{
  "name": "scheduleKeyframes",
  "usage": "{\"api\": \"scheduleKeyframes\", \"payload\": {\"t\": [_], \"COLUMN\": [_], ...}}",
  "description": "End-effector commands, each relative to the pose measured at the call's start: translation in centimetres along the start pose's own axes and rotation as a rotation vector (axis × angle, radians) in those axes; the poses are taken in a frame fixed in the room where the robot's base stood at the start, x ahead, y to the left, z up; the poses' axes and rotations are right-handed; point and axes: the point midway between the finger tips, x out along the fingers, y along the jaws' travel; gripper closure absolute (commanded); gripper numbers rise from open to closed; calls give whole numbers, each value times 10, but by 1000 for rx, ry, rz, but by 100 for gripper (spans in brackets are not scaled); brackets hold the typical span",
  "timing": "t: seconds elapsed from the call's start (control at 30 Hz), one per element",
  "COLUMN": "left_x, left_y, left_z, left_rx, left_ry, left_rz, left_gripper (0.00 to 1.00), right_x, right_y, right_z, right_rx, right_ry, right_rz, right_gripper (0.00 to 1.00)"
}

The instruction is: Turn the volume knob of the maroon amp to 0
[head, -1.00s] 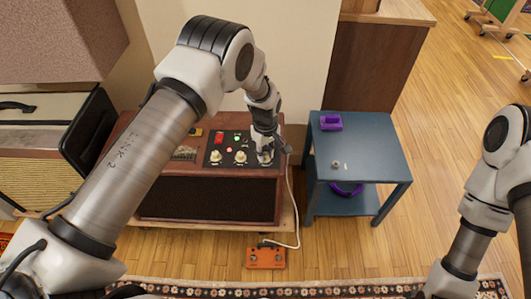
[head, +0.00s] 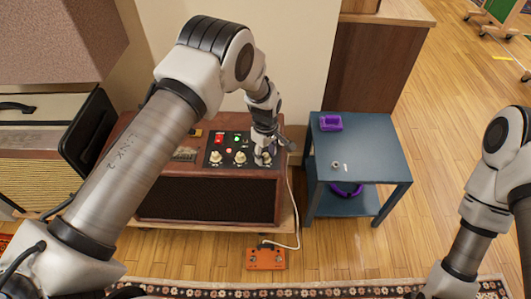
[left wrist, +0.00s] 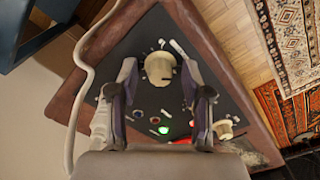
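The maroon amp (head: 207,200) stands against the wall, with a dark control panel (left wrist: 130,95) on top. The panel has several cream knobs, including a left knob (head: 216,157) and a middle knob (head: 240,157). My left gripper (head: 272,149) is over the right-end knob, which it partly covers in the head view. In the left wrist view my left gripper (left wrist: 159,72) is open, its fingers on either side of this knob (left wrist: 159,67) with visible gaps. Another knob (left wrist: 224,129) lies outside the fingers. The knob labels are too small to read. My right gripper is out of view.
A red switch (head: 219,138) and a green light (head: 237,138) are on the panel. A white cable (head: 293,200) runs down the amp's right side to an orange pedal (head: 266,258) on the floor. A blue side table (head: 375,155) with purple items stands to the right.

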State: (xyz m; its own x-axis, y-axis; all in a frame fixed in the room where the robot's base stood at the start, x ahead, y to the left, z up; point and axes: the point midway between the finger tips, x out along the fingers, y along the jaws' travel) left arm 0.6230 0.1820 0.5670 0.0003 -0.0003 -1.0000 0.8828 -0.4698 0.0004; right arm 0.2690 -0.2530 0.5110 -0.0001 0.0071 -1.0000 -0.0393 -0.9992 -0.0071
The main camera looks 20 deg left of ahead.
Motion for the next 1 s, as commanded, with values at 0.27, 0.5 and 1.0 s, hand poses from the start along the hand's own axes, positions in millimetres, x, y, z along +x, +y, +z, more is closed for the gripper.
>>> {"api": "scheduleKeyframes", "payload": {"t": [0.27,0.5,1.0], "left_x": [-3,-46,-120], "left_y": [0,1,0], "left_z": [0,-1,0], "left_rx": [1,2,1], "left_ry": [0,2,0], "left_rz": [0,2,-1], "left_gripper": [50,50,50], "right_x": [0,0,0], "right_y": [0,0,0], "right_z": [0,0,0], "right_rx": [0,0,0], "right_ry": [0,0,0], "right_rz": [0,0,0], "right_gripper": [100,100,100]}}
